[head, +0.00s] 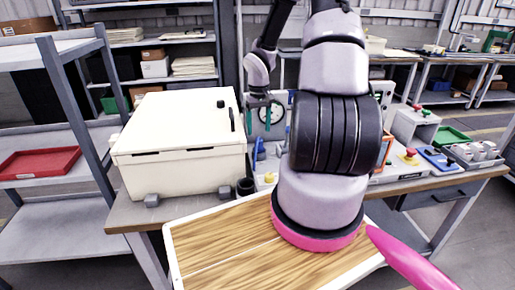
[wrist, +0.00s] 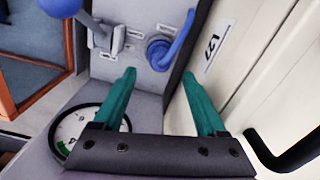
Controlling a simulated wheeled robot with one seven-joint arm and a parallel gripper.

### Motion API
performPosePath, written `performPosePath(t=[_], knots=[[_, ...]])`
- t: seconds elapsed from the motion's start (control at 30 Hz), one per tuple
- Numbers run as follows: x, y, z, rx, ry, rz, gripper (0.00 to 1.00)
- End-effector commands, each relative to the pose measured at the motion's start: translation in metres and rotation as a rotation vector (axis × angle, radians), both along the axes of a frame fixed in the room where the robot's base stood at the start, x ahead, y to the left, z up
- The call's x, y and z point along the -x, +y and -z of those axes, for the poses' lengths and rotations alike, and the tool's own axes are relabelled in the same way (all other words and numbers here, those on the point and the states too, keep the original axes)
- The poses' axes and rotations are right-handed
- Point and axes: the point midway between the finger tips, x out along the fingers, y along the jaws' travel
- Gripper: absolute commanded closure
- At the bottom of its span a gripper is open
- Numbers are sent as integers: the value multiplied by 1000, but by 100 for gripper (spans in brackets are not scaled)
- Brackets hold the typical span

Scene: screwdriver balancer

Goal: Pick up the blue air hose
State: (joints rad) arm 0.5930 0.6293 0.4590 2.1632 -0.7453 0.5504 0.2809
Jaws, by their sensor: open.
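In the head view my gripper (head: 259,115) is above the bench, in front of a round gauge.
The white box (head: 180,145) stands close to the left of my gripper in the head view; its pale wall (wrist: 240,60) is near the right finger in the wrist view. A gauge (wrist: 85,125) and a lever with a blue ball (wrist: 62,6) are at the left there.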

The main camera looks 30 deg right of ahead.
Motion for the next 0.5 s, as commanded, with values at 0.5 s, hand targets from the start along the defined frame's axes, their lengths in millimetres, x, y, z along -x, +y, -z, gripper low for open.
performPosePath(t=[0.5], knots=[[3, 2, 59, 0, 2, 0, 26]])
